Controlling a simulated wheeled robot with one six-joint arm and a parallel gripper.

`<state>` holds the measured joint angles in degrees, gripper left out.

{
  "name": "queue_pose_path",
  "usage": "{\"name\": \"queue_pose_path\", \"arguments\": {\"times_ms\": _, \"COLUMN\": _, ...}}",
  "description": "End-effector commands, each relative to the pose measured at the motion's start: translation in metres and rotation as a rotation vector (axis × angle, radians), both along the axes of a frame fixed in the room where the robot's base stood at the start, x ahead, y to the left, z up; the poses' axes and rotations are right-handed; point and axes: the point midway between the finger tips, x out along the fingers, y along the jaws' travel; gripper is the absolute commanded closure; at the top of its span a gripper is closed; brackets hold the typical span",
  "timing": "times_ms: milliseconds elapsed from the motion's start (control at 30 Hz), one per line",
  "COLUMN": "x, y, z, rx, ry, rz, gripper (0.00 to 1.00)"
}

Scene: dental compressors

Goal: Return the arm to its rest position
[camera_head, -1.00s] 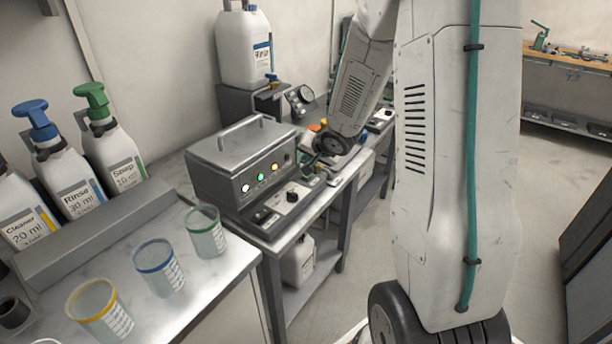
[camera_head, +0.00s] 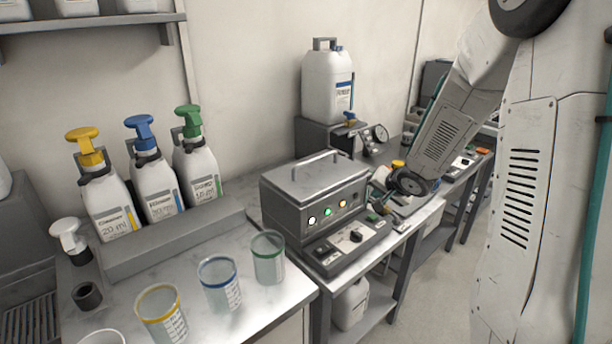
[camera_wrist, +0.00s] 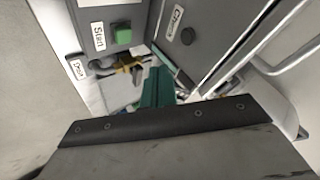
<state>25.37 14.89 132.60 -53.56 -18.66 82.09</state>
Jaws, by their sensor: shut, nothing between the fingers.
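My arm comes down from the upper right in the head view. Its wrist end is low beside the grey metal unit (camera_head: 315,185) with the lit buttons, at that unit's right side over the bench. In the wrist view my gripper (camera_wrist: 157,86) shows as teal fingers close together, shut and empty. A panel with a green button marked Start (camera_wrist: 122,37) is just beyond it at the upper left. In the head view the fingertips are small and partly hidden, so I cannot tell whether they touch anything.
Three pump bottles, yellow (camera_head: 100,190), blue (camera_head: 155,175) and green (camera_head: 197,165), stand in a rack at left. Cups with yellow (camera_head: 162,315), blue (camera_head: 220,285) and green (camera_head: 268,258) rims stand in front. A white jug (camera_head: 328,88) stands behind the unit. Floor shows at right.

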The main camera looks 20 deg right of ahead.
Motion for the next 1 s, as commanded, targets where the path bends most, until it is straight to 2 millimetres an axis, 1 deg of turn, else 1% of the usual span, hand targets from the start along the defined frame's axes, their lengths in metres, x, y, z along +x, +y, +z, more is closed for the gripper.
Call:
{"name": "queue_pose_path", "arguments": {"times_ms": 167, "x": -0.002, "y": -0.001, "z": -0.002, "rx": -0.036, "ry": 0.013, "rz": 0.025, "gripper": 1.0}}
{"name": "queue_pose_path", "arguments": {"times_ms": 267, "x": -0.015, "y": -0.013, "z": -0.012, "rx": -0.13, "ry": 0.097, "rz": 0.045, "gripper": 1.0}}
{"name": "queue_pose_path", "arguments": {"times_ms": 333, "x": -0.034, "y": -0.023, "z": -0.024, "rx": -0.206, "ry": 0.204, "rz": 0.052, "gripper": 1.0}}
{"name": "queue_pose_path", "arguments": {"times_ms": 367, "x": -0.044, "y": -0.027, "z": -0.026, "rx": -0.238, "ry": 0.251, "rz": 0.054, "gripper": 1.0}}
{"name": "queue_pose_path", "arguments": {"times_ms": 433, "x": -0.069, "y": -0.032, "z": -0.021, "rx": -0.306, "ry": 0.359, "rz": 0.067, "gripper": 1.0}}
{"name": "queue_pose_path", "arguments": {"times_ms": 533, "x": -0.104, "y": -0.026, "z": -0.004, "rx": -0.375, "ry": 0.508, "rz": 0.107, "gripper": 1.0}}
{"name": "queue_pose_path", "arguments": {"times_ms": 567, "x": -0.116, "y": -0.021, "z": 0.003, "rx": -0.389, "ry": 0.553, "rz": 0.126, "gripper": 1.0}}
{"name": "queue_pose_path", "arguments": {"times_ms": 600, "x": -0.132, "y": -0.013, "z": 0.013, "rx": -0.402, "ry": 0.608, "rz": 0.154, "gripper": 1.0}}
{"name": "queue_pose_path", "arguments": {"times_ms": 667, "x": -0.155, "y": 0.003, "z": 0.028, "rx": -0.408, "ry": 0.682, "rz": 0.203, "gripper": 1.0}}
{"name": "queue_pose_path", "arguments": {"times_ms": 700, "x": -0.17, "y": 0.014, "z": 0.038, "rx": -0.406, "ry": 0.725, "rz": 0.24, "gripper": 1.0}}
{"name": "queue_pose_path", "arguments": {"times_ms": 767, "x": -0.194, "y": 0.034, "z": 0.054, "rx": -0.393, "ry": 0.781, "rz": 0.303, "gripper": 1.0}}
{"name": "queue_pose_path", "arguments": {"times_ms": 833, "x": -0.22, "y": 0.059, "z": 0.071, "rx": -0.372, "ry": 0.827, "rz": 0.384, "gripper": 1.0}}
{"name": "queue_pose_path", "arguments": {"times_ms": 1000, "x": -0.279, "y": 0.118, "z": 0.107, "rx": -0.307, "ry": 0.864, "rz": 0.587, "gripper": 1.0}}
